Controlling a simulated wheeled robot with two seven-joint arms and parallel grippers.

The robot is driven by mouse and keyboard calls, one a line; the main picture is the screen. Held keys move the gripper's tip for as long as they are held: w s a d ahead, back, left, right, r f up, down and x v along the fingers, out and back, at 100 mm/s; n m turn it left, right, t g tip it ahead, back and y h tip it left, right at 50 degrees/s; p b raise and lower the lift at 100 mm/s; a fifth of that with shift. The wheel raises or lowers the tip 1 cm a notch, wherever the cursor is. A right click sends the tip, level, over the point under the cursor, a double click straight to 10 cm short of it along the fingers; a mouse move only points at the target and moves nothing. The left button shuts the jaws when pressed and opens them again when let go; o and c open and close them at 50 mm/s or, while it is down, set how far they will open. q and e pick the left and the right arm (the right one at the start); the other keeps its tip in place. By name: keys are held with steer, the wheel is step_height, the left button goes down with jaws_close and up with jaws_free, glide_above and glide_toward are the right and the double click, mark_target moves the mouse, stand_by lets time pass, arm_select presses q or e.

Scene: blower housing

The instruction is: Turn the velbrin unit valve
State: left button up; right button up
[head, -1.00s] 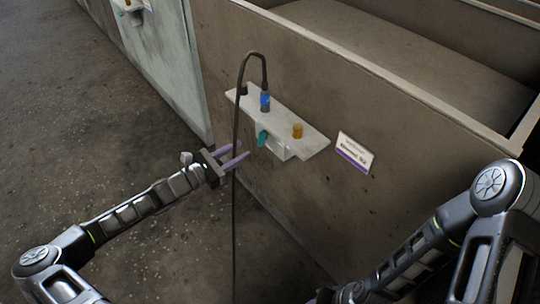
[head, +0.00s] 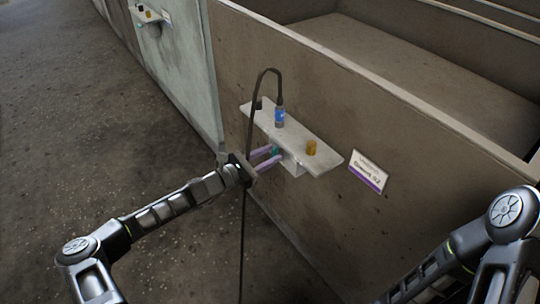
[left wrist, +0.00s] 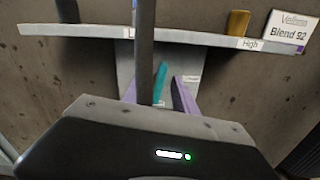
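The teal valve handle (head: 276,150) sticks out from the pale box under the shelf on the brown housing wall. It also shows in the left wrist view (left wrist: 160,82), upright and slightly tilted. My left gripper (head: 270,157) is open, with its purple fingers on either side of the handle; I cannot tell whether either touches it. A sign (head: 369,171) right of the shelf shows "Blend 92" and what looks like "Velbrin" in the left wrist view (left wrist: 291,27). My right gripper is out of the head view; only its arm shows at lower right.
A dark cable (head: 247,200) loops over the shelf (head: 300,138) and hangs down close by my left gripper, crossing the wrist view. A blue cylinder (head: 280,117) and an amber knob (head: 311,148) stand on the shelf. Another shelf unit (head: 147,15) is at upper left.

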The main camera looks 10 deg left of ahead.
arm_select(q)
steer(key=shift+w+d, duration=0.15)
steer(key=shift+c, duration=0.2)
jaws_close()
stand_by(0.4)
